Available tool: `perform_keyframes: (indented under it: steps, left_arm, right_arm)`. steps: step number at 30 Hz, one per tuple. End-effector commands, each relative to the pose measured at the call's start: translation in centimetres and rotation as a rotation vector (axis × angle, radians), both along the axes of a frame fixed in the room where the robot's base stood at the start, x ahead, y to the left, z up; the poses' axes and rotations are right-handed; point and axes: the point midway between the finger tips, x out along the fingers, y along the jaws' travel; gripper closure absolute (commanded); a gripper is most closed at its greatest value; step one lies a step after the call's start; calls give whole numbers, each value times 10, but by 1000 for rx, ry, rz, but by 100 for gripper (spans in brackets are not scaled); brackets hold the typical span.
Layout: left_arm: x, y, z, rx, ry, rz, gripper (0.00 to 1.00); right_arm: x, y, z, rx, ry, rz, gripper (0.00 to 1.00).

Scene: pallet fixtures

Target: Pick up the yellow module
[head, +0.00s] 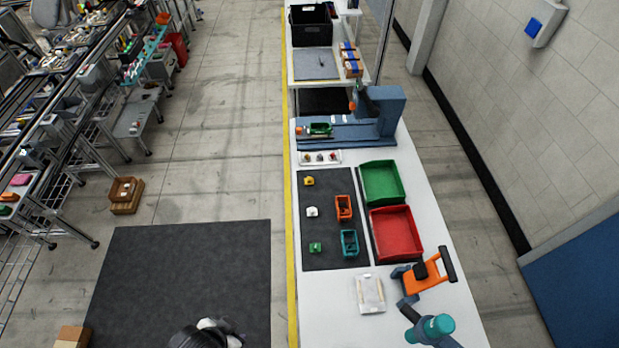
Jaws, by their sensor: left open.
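The yellow module (309,181) is a small block at the upper left of the dark mat (325,262) on the white bench. A white module (312,212) and a green module (315,247) lie below it in a column. My left gripper (215,336) shows only in part at the bottom edge, black and white, over the floor mat. It is far from the yellow module, to the lower left, and touches nothing on the bench. Its fingertips are hard to make out. My right gripper is out of view.
An orange bin (343,218) and a teal bin (349,254) stand on the mat's right. Green (382,183) and red (396,233) trays are beyond. A blue-grey fixture (380,115) stands behind; an orange-and-teal device (428,279) is at front right.

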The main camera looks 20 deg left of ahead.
Motion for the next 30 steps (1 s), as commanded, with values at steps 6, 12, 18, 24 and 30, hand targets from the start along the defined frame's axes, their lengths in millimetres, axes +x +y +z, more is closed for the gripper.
perform_keyframes:
  steps: [6,12,18,24,30]
  left_arm:
    - [0,2,0,5,0,-4,57]
    - [0,1,0,5,0,-4,57]
    - [0,0,0,0,0,0,40]
    - [0,-2,0,-8,0,5,26]
    - [0,-1,0,-2,0,1,26]
  right_arm:
    - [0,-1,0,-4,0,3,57]
    - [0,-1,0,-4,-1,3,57]
    - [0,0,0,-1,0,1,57]
    - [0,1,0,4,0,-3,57]
    - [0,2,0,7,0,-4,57]
